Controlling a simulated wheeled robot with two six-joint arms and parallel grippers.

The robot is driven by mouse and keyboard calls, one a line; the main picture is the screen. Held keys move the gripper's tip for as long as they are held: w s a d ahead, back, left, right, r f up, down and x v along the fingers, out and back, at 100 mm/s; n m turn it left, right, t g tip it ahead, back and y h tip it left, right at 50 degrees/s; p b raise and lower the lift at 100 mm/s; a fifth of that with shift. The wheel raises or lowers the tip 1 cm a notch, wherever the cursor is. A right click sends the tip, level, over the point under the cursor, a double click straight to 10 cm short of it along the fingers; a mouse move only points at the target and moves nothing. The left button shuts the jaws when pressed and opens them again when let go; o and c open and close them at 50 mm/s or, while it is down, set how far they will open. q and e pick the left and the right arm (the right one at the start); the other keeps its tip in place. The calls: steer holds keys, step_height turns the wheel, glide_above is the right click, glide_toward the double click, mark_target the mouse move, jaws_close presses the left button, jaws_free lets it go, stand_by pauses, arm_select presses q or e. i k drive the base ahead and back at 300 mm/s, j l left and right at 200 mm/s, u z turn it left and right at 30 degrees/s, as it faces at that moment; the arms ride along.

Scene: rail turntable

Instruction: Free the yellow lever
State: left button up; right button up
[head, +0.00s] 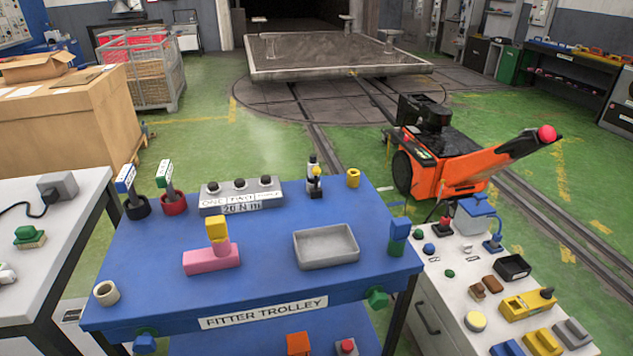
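No part clearly reads as a yellow lever, and I cannot tell which yellow part it is. On the blue fitter trolley (270,290), a small upright fitting (314,185) with black and yellow parts stands behind the grey tray. A yellow block (216,230) sits on top of a pink block (211,259). A short yellow cylinder (353,178) stands at the trolley's back right. A tiny yellow spot (352,73) shows at the front edge of the turntable deck (340,68). Neither of my grippers is in view.
The trolley also holds a grey tray (327,259), a three-knob box (241,194) and two labelled levers (130,190) in round bases. A white bench (440,290) with several small parts stands right. An orange machine (455,165) stands behind it. Green floor is open beyond the trolley.

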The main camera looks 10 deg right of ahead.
mark_target(315, 170)
steer(key=i+l, duration=1)
steer(key=i, duration=0.15)
